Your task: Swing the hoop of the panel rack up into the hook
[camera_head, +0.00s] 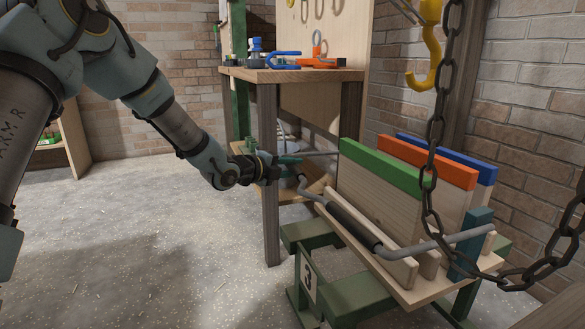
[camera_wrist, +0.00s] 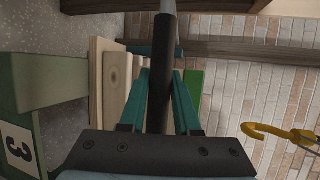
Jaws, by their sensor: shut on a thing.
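The hoop is a grey bent bar with a dark sleeve (camera_head: 352,225). It lies low across the front of the panel rack (camera_head: 425,289), which holds upright panels with green, orange and blue top edges. In the wrist view the dark bar (camera_wrist: 162,70) runs between my teal fingers (camera_wrist: 161,88). The yellow hook (camera_head: 426,50) hangs above the rack, apart from the hoop; it also shows in the wrist view (camera_wrist: 275,132).
A dark chain (camera_head: 437,130) hangs in front of the panels and loops to the right. A wooden workbench (camera_head: 290,75) with tools stands behind my gripper. A brick wall (camera_head: 525,125) closes the right side. The floor (camera_head: 150,230) at left is clear.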

